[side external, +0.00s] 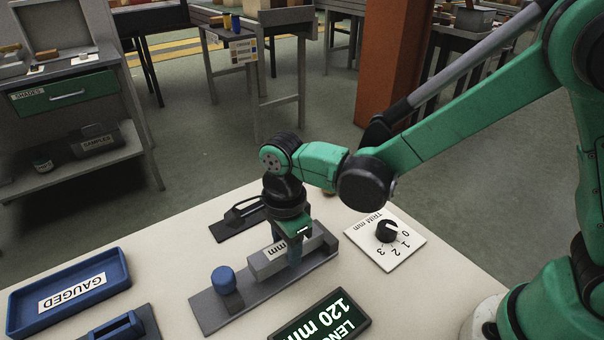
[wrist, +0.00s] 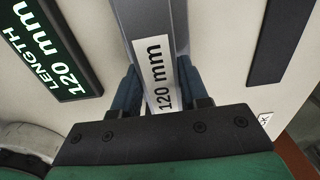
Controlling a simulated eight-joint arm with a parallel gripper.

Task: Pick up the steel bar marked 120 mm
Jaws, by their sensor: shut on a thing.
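The steel bar (side external: 262,266) is a grey block with a white label, of which "mm" shows in the side view. In the wrist view the bar (wrist: 143,18) runs down the middle and its label reads "120 mm". My gripper (side external: 294,252) points down over the bar. In the wrist view, the blue fingers of my gripper (wrist: 157,88) are shut on the bar, one on each side. The bar is at a grey fixture (side external: 213,313) with a blue knob (side external: 224,281). I cannot tell whether the bar touches the fixture.
A display (side external: 322,318) reads "LENGTH 120 mm". A trim dial (side external: 388,232) is to the right. Another dark holder (side external: 237,219) lies behind the bar.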

